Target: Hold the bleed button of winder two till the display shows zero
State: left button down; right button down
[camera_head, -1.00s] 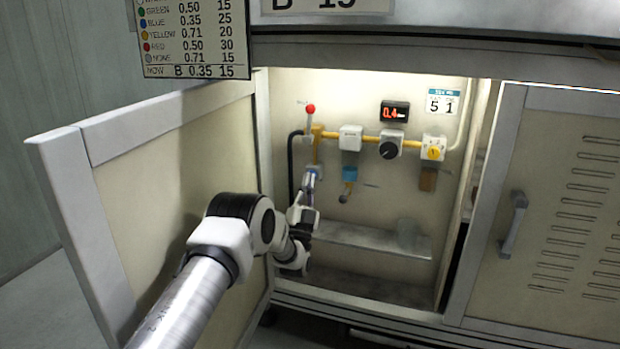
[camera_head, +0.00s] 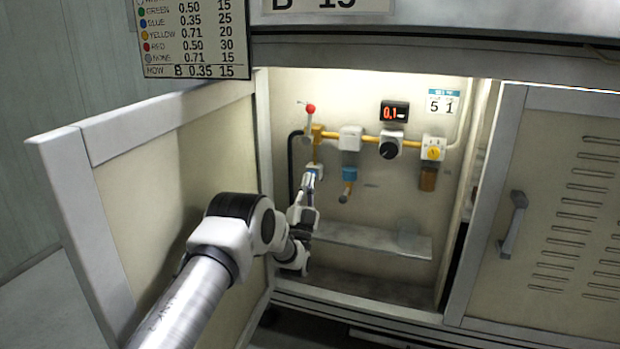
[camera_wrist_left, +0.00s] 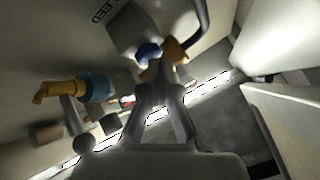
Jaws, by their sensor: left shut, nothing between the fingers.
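The open cabinet (camera_head: 285,235) holds a yellow pipe line with a small dark display (camera_head: 394,112) that reads 0.1 in red. In the left wrist view a label ending in "LEED" (camera_wrist_left: 103,14) is on the panel near a blue bleed button (camera_wrist_left: 148,52). My left gripper (camera_head: 311,178) is shut and empty, reaching up to the block at the lower left of the pipe line. In the left wrist view its fingertips (camera_wrist_left: 160,72) are at the blue button and seem to touch it; exact contact is hard to tell. My right gripper is out of view.
A red-knobbed lever (camera_head: 310,109), a black dial (camera_head: 388,149), a yellow knob (camera_head: 433,153) and a blue-collared fitting (camera_head: 349,173) are close by. A metal shelf (camera_head: 375,240) lies below.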

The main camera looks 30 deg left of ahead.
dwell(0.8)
pick_arm(q)
jog(key=shift+s+d+p, duration=0.2)
jog(key=shift+s+p, duration=0.75)
jog(key=shift+s+d, duration=0.2)
jog(key=shift+s, duration=0.6)
jog(key=shift+s+d, duration=0.2)
jog(key=shift+s, duration=0.65)
jog(key=shift+s+d, duration=0.2)
jog(key=shift+s, duration=0.6)
